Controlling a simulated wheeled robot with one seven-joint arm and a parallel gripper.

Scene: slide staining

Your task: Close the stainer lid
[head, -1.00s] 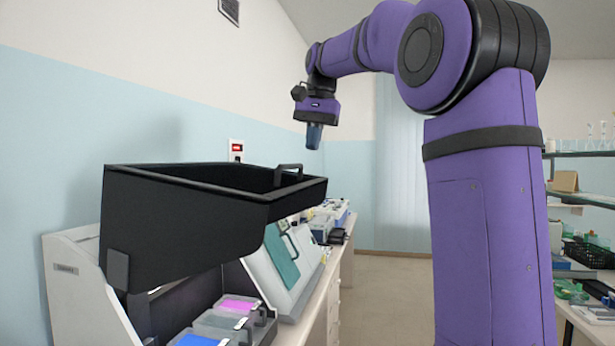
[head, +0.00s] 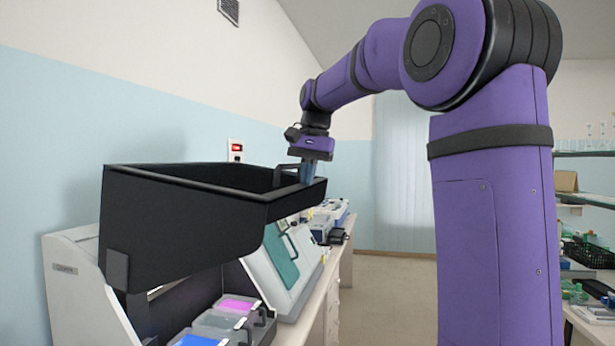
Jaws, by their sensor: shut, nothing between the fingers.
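The stainer (head: 75,283) stands at the left with its black lid (head: 180,225) raised open. The lid's handle (head: 287,168) is at its right end. My gripper (head: 307,174) points down at the lid's right end, beside the handle in the picture. It is shut and holds nothing. I cannot tell whether the fingers touch the handle or the lid. Below the lid, staining trays with pink (head: 240,303) and blue (head: 200,341) contents show in the open stainer.
A white device with a teal panel (head: 281,255) stands just right of the stainer on the bench. More equipment (head: 325,225) lies farther along. The floor (head: 390,300) to the right of the bench is clear. Shelves with green items (head: 585,290) stand at the right edge.

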